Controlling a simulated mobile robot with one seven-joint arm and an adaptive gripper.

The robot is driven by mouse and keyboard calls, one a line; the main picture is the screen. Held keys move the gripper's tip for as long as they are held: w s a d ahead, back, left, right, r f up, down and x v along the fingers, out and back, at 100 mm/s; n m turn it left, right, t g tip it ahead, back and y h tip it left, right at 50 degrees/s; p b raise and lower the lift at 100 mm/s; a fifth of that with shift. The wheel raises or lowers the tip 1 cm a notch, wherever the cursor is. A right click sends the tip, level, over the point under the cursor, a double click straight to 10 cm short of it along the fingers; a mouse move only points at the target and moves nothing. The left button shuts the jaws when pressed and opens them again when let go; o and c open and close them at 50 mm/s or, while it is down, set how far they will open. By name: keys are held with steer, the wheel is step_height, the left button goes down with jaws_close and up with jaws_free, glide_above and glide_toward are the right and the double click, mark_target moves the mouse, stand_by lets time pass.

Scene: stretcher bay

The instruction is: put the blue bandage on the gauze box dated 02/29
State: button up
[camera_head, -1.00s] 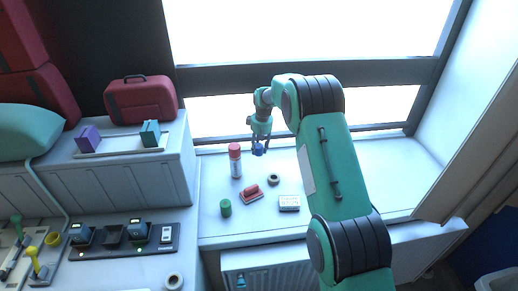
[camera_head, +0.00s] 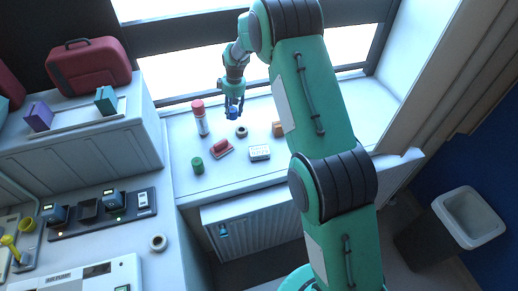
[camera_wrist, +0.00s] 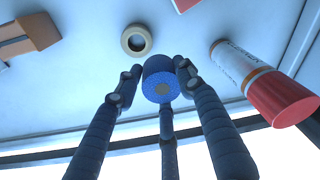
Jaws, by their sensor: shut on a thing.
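The blue bandage (camera_head: 232,113) is a small roll. My gripper (camera_head: 234,110) is shut on it, above the window counter. In the wrist view the blue bandage (camera_wrist: 160,78) sits between the fingers of my gripper (camera_wrist: 158,85). A white box with dark print (camera_head: 259,152) lies flat on the counter, nearer the front edge than my gripper. Its print is too small to read a date. I cannot tell which box bears 02/29.
A red-capped can (camera_head: 200,120) stands left of my gripper. A pale tape ring (camera_head: 241,131) lies close by. A red object (camera_head: 221,148) and a green cylinder (camera_head: 198,165) are farther forward. Purple (camera_head: 38,117) and teal (camera_head: 106,99) boxes stand on the left cabinet.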

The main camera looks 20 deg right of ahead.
steer(key=s+d+p, duration=0.2)
steer(key=s+d, duration=0.1)
steer(key=s, duration=1.4)
steer(key=s+d+p, duration=0.1)
steer(key=s+d, duration=0.2)
steer(key=s, duration=1.4)
steer(key=shift+s+d+f+m+p, duration=0.15)
steer(key=shift+d+f+m+p, duration=0.1)
steer(key=shift+f+m+p, duration=0.15)
glide_above(259, 150)
steer(key=shift+d+f+p, duration=0.2)
steer(key=shift+f+p, duration=0.15)
steer(key=shift+f, duration=0.35)
steer(key=shift+f, duration=1.75)
steer(key=shift+f, duration=0.1)
steer(key=o, duration=1.2)
steer(key=shift+c, duration=0.2)
steer(key=shift+s, duration=0.1)
